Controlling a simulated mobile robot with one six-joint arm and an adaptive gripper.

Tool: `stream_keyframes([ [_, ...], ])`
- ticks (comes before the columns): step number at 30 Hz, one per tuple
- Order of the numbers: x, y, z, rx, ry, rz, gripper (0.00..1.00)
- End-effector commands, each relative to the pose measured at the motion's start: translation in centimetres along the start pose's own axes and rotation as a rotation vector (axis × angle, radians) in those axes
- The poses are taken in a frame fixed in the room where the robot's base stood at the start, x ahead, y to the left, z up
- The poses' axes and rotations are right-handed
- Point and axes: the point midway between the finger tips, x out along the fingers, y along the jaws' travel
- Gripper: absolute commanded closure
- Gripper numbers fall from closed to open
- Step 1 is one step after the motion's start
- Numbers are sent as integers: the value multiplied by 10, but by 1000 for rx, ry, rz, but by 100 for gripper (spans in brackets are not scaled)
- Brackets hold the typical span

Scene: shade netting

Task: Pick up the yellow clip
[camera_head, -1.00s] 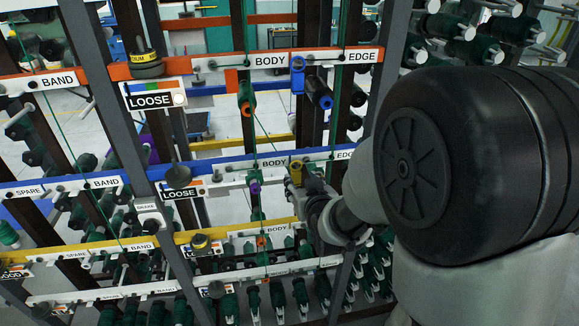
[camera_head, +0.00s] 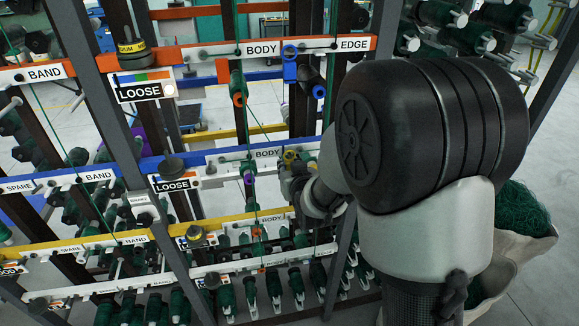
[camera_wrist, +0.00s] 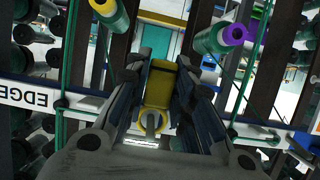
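The yellow clip (camera_wrist: 159,86) is in the middle of the wrist view, between the two fingers of my gripper (camera_wrist: 163,75). A round ring end of the clip points toward the wrist camera. One finger is on each side with little visible gap, and I cannot see firm contact. In the head view the yellow clip (camera_head: 290,156) is at the middle blue rail, right of a BODY label. My gripper (camera_head: 292,180) is there, partly hidden by my arm.
Green spools hang close by; one has a purple end (camera_wrist: 234,34). A blue clip (camera_head: 290,62) is on the upper orange rail (camera_head: 215,50). Dark posts, green cords and labelled rails crowd the gripper. A sack of green netting (camera_head: 515,225) stands at right.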

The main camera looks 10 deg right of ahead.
Motion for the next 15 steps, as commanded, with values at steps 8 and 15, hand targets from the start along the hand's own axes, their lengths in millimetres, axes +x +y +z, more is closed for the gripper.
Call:
stream_keyframes([
  [8, 0, 0, 0, 0, 0, 0, 96],
  [15, -1, 0, -2, 0, 1, 0, 96],
])
